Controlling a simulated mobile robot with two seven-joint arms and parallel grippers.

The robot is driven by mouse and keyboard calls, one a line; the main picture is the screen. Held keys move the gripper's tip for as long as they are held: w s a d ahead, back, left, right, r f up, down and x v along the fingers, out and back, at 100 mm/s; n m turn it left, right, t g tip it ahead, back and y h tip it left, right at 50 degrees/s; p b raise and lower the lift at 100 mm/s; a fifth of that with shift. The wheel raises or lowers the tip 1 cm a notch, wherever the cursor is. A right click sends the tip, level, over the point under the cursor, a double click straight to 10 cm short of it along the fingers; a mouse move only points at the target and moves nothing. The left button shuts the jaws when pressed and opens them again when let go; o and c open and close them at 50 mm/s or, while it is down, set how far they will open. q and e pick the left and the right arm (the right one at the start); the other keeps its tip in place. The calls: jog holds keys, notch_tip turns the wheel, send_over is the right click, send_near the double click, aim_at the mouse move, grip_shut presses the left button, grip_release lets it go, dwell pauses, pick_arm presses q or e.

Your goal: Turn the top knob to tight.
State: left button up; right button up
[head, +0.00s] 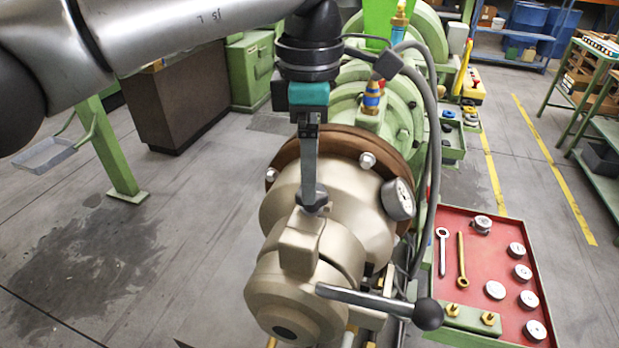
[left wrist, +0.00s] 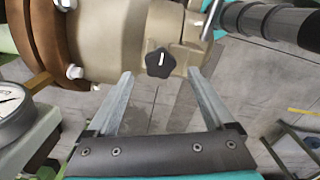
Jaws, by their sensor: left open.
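The top knob (head: 314,204) is a small black star-shaped knob on top of the tan extruder head (head: 300,270). In the left wrist view the knob (left wrist: 160,63) shows a white mark pointing up in the picture. My left gripper (head: 312,186) points down at it from above. In the left wrist view the fingers of the left gripper (left wrist: 160,74) are apart, one on each side of the knob. Gaps show between the knob and both fingertips, and I cannot tell how far down they reach around it. My right gripper is not in view.
A lever with a black ball end (head: 429,314) sticks out to the right below the knob. A pressure gauge (head: 398,199) and cables stand close on the right.

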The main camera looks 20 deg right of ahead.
pick_arm(q)
notch_tip(320, 180, up, 12)
jog(key=shift+p, duration=0.4)
